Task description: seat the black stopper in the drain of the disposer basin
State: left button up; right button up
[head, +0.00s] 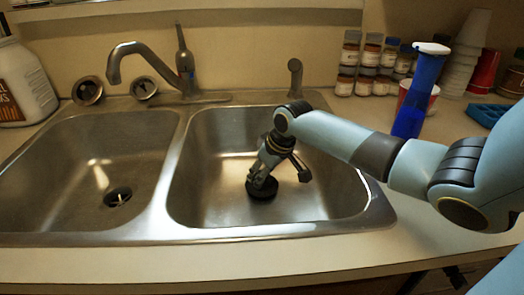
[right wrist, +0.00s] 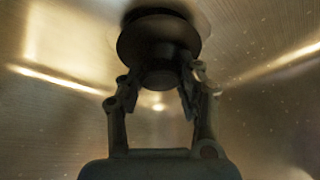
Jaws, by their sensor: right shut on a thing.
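The black stopper (right wrist: 158,45) is a wide dark disc with a narrower stem, held by the stem between the two fingers of my right gripper (right wrist: 160,85). In the head view my right gripper (head: 267,170) reaches down into the right basin (head: 320,195), with the stopper (head: 262,191) low at its fingertips, near the basin floor. In the wrist view a dark round shape (right wrist: 168,9) lies just beyond the disc; I cannot tell whether it is the drain or shadow. The stopper and gripper hide the right basin's drain in the head view. My left gripper is out of view.
The left basin (head: 75,160) is empty, with an open drain (head: 117,197). A faucet (head: 150,65) and two metal strainers (head: 88,91) stand behind it. A blue bottle (head: 418,95), spice jars (head: 368,65) and stacked cups (head: 466,55) crowd the back right counter.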

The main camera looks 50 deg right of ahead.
jog(key=shift+f+b, duration=0.4)
jog(key=shift+f, duration=0.5)
jog(key=o, duration=1.2)
jog(key=v, duration=1.2)
